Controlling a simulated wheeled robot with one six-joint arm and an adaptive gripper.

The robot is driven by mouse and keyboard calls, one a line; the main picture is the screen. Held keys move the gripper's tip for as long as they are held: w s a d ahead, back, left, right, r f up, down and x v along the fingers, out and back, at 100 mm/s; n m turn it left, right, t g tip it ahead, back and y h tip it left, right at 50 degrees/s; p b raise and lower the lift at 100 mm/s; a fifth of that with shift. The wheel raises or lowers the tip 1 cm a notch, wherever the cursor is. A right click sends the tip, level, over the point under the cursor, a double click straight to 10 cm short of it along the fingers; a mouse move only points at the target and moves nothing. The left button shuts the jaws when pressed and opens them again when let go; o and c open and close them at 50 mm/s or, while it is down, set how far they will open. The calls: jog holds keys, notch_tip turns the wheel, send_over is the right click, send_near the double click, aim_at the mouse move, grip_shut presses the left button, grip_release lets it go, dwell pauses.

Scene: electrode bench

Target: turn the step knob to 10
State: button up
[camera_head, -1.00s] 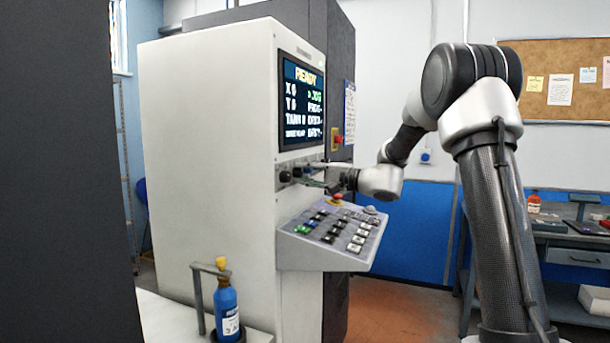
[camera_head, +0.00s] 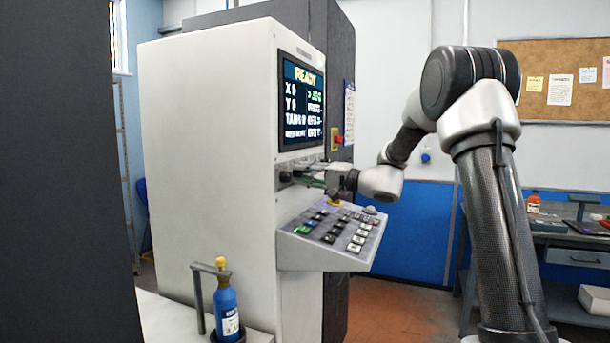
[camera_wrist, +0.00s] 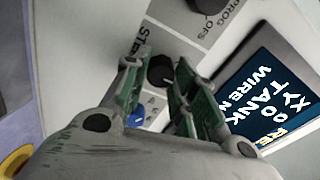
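The step knob (camera_wrist: 161,71), a round black knob, is on the grey panel beside the partly hidden "STEP" lettering (camera_wrist: 141,38) in the wrist view. My gripper (camera_wrist: 162,66) has its green-padded fingers on either side of this knob. The fingers look apart, with a narrow gap to the knob; contact is not clear. The knob's pointer and its scale numbers cannot be read. In the head view, my gripper (camera_head: 303,177) reaches the knob row under the screen from the right, and its fingers hide most of that row.
Another black knob (camera_wrist: 208,3) is near the "PROG" and "OFS" lettering. A blue button (camera_wrist: 136,119) lies close by my left finger. The screen (camera_head: 302,105) reads READY. The sloped keypad (camera_head: 335,235) is below my gripper. A blue bottle (camera_head: 227,311) stands at the front left.

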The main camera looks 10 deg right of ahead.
jog(key=o, duration=0.5)
jog(key=shift+c, duration=0.2)
jog(key=v, duration=1.2)
jog(key=s+a+f+n+g+h, duration=0.2)
jog(key=s+a+f+g, duration=0.15)
jog(key=s, duration=0.65)
jog(key=s+a+f+n+g+h, duration=0.1)
jog(key=s+a+f+g+h, duration=0.2)
jog(key=s, duration=0.7)
jog(key=s+d+f+n+g+h, duration=0.1)
jog(key=s+d+f+h, duration=0.3)
jog(key=s+d+h, duration=0.5)
jog(key=s+d+n, duration=0.1)
jog(key=s+d, duration=0.2)
jog(key=s, duration=0.4)
jog(key=shift+s+d+n, duration=0.2)
jog(key=shift+n, duration=0.1)
